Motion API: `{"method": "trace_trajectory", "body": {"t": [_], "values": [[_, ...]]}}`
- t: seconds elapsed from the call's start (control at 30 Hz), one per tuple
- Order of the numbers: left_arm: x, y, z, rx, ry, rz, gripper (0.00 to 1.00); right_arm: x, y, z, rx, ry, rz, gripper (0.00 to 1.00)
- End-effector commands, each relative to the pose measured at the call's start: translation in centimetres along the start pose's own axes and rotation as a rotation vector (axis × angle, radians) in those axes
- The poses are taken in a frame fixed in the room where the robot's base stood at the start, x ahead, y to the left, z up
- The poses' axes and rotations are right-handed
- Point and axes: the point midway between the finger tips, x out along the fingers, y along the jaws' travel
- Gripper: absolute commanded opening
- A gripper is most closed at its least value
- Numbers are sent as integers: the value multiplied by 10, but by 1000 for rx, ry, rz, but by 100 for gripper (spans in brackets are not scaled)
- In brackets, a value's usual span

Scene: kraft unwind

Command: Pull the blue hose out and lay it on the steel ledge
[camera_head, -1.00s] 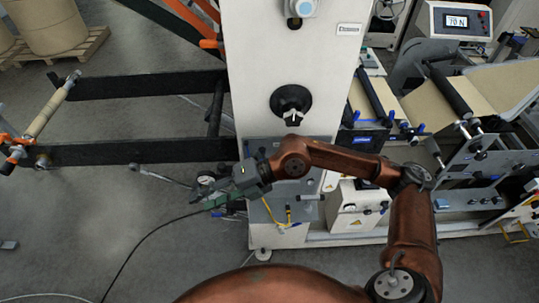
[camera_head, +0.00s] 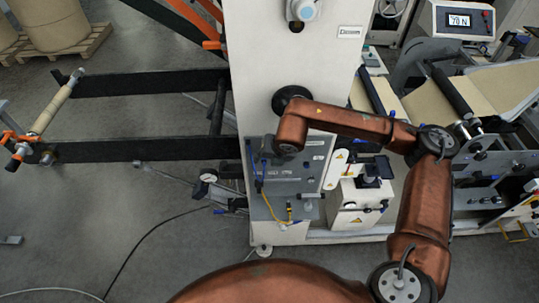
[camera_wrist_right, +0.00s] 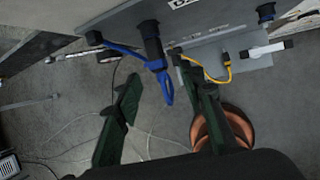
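The blue hose (camera_wrist_right: 124,51) runs along the grey panel in the right wrist view, from a dark fitting at the left to a dark plug, below which a blue loop hangs. In the head view the hose (camera_head: 258,184) is a small blue strip on the panel. The steel ledge (camera_head: 281,212) is at the panel's lower edge. My right gripper (camera_wrist_right: 157,72) is open, its green fingers either side of the blue loop, with no visible contact. In the head view my right arm hides it. My left gripper is not in view.
A yellow hose (camera_wrist_right: 205,74) hangs close to the right finger. A white-handled valve (camera_wrist_right: 265,50) sits further right. A black cable lies on the floor.

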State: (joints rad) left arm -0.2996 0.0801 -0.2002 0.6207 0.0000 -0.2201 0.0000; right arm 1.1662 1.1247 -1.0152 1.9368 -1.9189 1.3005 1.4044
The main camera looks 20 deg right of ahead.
Motion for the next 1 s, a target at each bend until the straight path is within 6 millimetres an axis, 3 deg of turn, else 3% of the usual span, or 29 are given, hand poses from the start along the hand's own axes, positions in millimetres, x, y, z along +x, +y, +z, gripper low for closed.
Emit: {"method": "trace_trajectory", "body": {"t": [0.2,0.47,1.0], "values": [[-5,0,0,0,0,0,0,15,0,0,0,1,0,37],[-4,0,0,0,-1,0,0,17,0,-1,-1,1,1,37],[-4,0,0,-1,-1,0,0,17,0,-1,0,1,1,0]]}}
